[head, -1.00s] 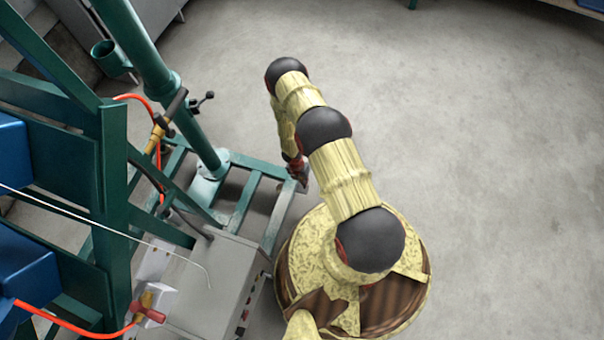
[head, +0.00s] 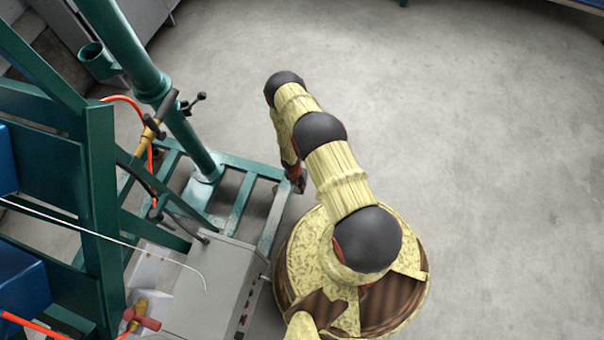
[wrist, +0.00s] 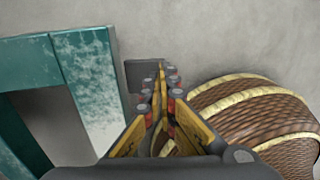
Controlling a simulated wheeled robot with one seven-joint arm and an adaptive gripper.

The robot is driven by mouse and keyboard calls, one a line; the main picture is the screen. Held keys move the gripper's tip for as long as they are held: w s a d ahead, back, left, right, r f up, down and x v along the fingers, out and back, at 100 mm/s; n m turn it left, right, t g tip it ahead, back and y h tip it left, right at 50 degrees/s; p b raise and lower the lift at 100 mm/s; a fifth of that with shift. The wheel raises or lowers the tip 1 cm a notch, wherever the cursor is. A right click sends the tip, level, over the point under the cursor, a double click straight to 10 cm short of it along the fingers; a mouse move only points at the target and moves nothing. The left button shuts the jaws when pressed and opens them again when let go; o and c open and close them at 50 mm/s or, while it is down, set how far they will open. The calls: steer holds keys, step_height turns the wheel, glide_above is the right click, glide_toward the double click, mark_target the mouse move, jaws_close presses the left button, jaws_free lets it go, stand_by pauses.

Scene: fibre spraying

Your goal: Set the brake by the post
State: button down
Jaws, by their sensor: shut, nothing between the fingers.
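The green post (head: 187,125) stands upright on a green base frame (head: 238,205) at the left of the head view. The frame's corner fills the left of the wrist view (wrist: 95,75). A small dark grey block (wrist: 143,76) sits beside the frame, just beyond my fingertips; it may be the brake, but I cannot tell. My gripper (wrist: 161,70) is shut and empty, its yellow fingers pointing at the floor by the block. Whether they touch it is unclear. In the head view my gripper (head: 298,181) is low by the frame's outer corner, mostly hidden by my arm.
A black-knobbed lever (head: 193,103) projects from the post. A grey box (head: 208,290) sits on the frame, with a red-handled valve (head: 141,318) and orange hoses nearby. Blue containers (head: 20,290) are at far left. The concrete floor (head: 480,170) at right is clear.

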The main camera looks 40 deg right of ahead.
steer(key=shift+s+d+r+t+p, duration=0.1)
steer(key=shift+t+p, duration=0.2)
steer(key=shift+p, duration=1.7)
steer(key=shift+s+y+p, duration=0.25)
steer(key=shift+y+p, duration=0.05)
steer(key=shift+p, duration=0.3)
steer(key=shift+s+d+f+b, duration=0.15)
steer(key=shift+f+b, duration=0.3)
steer(key=shift+f, duration=0.05)
steer(key=shift+s+d+f+b, duration=0.1)
steer(key=shift+f+b, duration=0.35)
steer(key=shift+f, duration=0.05)
steer(key=shift+r, duration=0.2)
steer(key=shift+r+p, duration=0.6)
steer(key=shift+r, duration=0.15)
